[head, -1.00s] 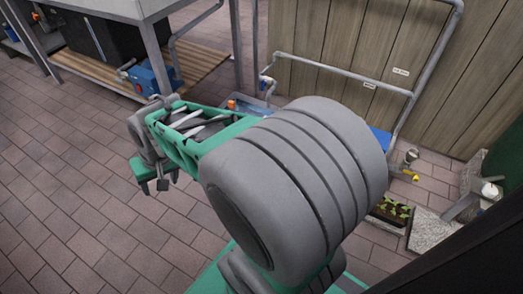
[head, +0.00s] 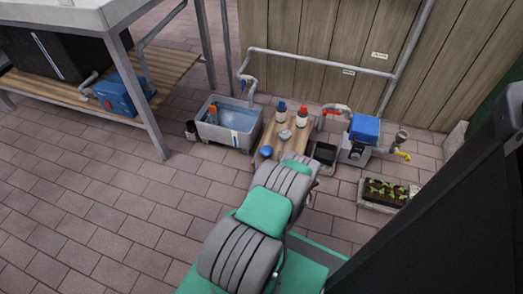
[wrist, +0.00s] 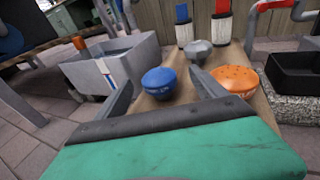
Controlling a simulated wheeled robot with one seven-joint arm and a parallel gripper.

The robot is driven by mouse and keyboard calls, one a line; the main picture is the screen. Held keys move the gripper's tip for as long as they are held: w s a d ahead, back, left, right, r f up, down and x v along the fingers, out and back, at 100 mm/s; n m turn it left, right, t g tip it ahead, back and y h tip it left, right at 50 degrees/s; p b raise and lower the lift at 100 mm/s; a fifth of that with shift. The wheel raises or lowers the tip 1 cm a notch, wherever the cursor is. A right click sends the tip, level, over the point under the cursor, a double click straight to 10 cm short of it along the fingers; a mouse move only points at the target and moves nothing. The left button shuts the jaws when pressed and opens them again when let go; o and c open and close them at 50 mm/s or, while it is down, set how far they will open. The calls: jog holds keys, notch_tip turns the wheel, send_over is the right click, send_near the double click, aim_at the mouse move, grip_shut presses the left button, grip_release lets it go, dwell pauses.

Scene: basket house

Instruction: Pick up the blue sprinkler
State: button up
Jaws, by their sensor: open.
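The blue sprinkler (wrist: 159,81), a small rounded blue piece, sits on the near part of a low wooden board (wrist: 172,109). It also shows in the head view (head: 266,152), just beyond my arm. In the wrist view my gripper (wrist: 162,82) is open and empty, with its two grey fingers spread on either side of the sprinkler's line of sight. The sprinkler appears ahead of the fingers, between them and closer to the left one. I cannot tell the exact gap. In the head view the fingers are hidden by my arm.
An orange rounded piece (wrist: 235,80) and a grey one (wrist: 200,50) stand close by on the board. Two bottles, blue-capped (head: 281,114) and red-capped (head: 301,117), stand behind. A grey water basin (head: 230,140) is left; a black tray (head: 324,155) is right.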

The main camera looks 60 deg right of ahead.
aim_at(266, 147)
jog(key=b+x, duration=0.1)
jog(key=x, duration=0.1)
jog(key=b+x, duration=0.2)
jog(key=x, duration=0.1)
jog(key=f+b+x, duration=0.1)
jog(key=x, duration=0.1)
jog(key=shift+w, duration=0.3)
jog(key=shift+d+r, duration=0.1)
jog(key=shift+d, duration=0.2)
jog(key=shift+c, duration=0.5)
jog(key=c, duration=1.4)
